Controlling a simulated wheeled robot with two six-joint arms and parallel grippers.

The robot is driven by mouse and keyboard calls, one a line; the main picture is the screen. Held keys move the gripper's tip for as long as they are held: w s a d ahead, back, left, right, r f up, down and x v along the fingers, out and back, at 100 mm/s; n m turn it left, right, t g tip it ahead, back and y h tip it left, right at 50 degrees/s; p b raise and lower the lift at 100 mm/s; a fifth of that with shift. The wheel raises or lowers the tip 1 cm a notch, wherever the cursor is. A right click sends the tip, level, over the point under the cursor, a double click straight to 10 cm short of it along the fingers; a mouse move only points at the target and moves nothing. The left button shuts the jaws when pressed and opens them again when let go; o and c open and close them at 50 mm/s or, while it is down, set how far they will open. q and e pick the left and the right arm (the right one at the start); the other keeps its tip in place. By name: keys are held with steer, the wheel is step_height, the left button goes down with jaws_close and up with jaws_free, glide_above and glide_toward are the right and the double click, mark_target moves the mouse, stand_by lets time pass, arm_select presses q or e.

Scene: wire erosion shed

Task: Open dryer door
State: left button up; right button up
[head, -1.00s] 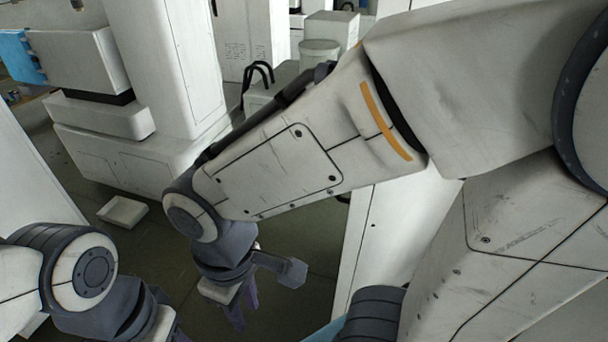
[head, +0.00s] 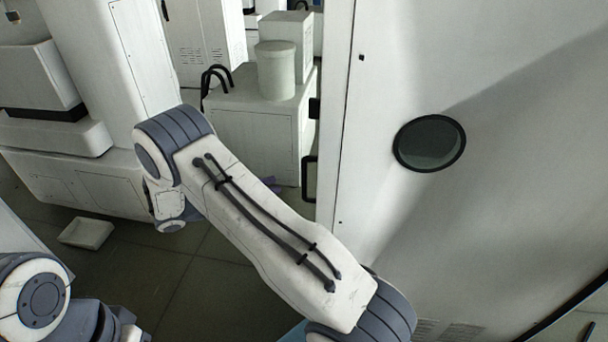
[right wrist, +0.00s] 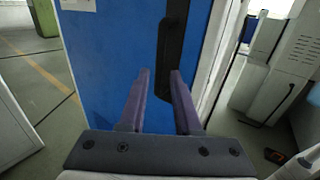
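A tall white cabinet, seemingly the dryer (head: 480,180), fills the right of the head view. A black handle (head: 310,180) stands out at its left edge. The right wrist view shows a blue panel (right wrist: 115,60), seemingly its door, with a long upright black handle (right wrist: 173,40). My right gripper (right wrist: 159,72) is open, its two purple fingers pointing at the panel. The right finger overlaps the handle's lower part in the picture; I cannot tell whether they touch. In the head view only a purple bit of this gripper (head: 272,184) shows behind my forearm. My left gripper's fingers are out of view.
A white machine (head: 80,170) stands at the left. A low white cabinet (head: 255,135) carries a round canister (head: 276,70) behind my right arm. A white tray (head: 86,232) lies on the floor. Floor is clear between the tray and the dryer.

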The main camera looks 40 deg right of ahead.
steer(key=p, duration=0.3)
glide_above(305, 195)
steer(key=w+a, duration=0.1)
steer(key=shift+s+d, duration=0.2)
steer(key=shift+d, duration=0.45)
jaws_close()
stand_by(0.7)
